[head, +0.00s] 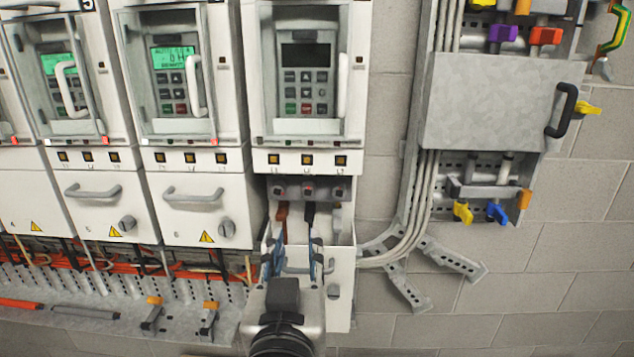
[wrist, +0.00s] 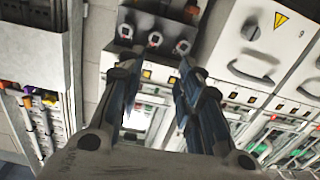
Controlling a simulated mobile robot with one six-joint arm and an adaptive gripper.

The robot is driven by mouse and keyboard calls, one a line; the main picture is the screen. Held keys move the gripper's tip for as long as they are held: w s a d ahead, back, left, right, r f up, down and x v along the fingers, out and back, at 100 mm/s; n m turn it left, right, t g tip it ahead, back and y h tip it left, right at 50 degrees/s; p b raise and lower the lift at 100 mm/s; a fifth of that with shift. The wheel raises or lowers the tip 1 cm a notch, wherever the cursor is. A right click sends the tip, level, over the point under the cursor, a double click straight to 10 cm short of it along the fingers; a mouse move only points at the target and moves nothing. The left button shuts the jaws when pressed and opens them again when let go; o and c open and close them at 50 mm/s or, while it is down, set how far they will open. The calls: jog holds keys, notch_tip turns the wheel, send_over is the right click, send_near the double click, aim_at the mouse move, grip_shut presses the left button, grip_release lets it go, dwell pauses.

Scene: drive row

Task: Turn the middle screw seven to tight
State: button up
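The rightmost drive has its lower compartment uncovered, with three screw terminals in a row on a grey block. The middle screw (head: 308,191) has a black cable below it. The other two screws (head: 279,191) (head: 338,191) sit on either side. My gripper (head: 298,242) is open and empty, pointing up at the terminals from below. In the wrist view my gripper (wrist: 158,64) shows its two blue-grey fingers apart, not touching any screw.
The rightmost drive's display (head: 305,56) is dark; the neighbouring display (head: 172,58) is lit green. The lowered cover (head: 341,310) hangs behind my gripper. Closed drives stand to the left above a cable tray (head: 110,300). A grey box (head: 490,105) and conduits are at right.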

jog(key=p, duration=0.5)
send_near(309, 190)
jog(key=w, duration=0.8)
jog(key=shift+w+f, duration=0.1)
jog(key=shift+w, duration=0.2)
jog(key=shift+c, duration=0.4)
grip_shut()
